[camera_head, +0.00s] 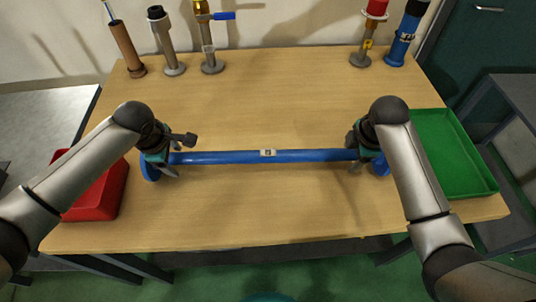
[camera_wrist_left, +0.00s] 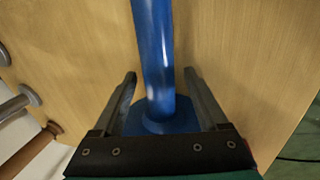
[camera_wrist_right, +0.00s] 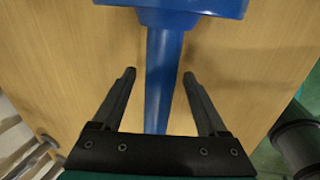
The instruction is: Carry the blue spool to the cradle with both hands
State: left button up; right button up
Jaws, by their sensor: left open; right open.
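The blue spool (camera_head: 270,156) is a long blue pipe with a small label at its middle and wide flanges at its ends. It lies left to right across the wooden table. My left gripper (camera_head: 178,157) is open near its left end; in the left wrist view the spool's pipe (camera_wrist_left: 156,55) passes between the spread fingers. My right gripper (camera_head: 353,155) is open near its right end; in the right wrist view the pipe (camera_wrist_right: 160,85) runs between the fingers, with a flange beyond the tips. Gaps show on both sides of the pipe. I cannot make out a cradle.
A red tray (camera_head: 103,198) stands at the left edge of the table and a green tray (camera_head: 455,150) at the right. Along the back stand a brown pipe (camera_head: 128,50), grey fittings, a valve with a blue handle (camera_head: 222,16) and a blue pipe (camera_head: 404,38).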

pick_arm(q)
jog(key=shift+c, duration=0.3)
pick_arm(e)
jog(key=shift+c, duration=0.3)
pick_arm(q)
grip_shut()
pick_arm(e)
grip_shut()
dwell(0.4)
pick_arm(q)
jog(key=shift+w+r, duration=0.2)
pick_arm(e)
jog(key=shift+w+r, duration=0.2)
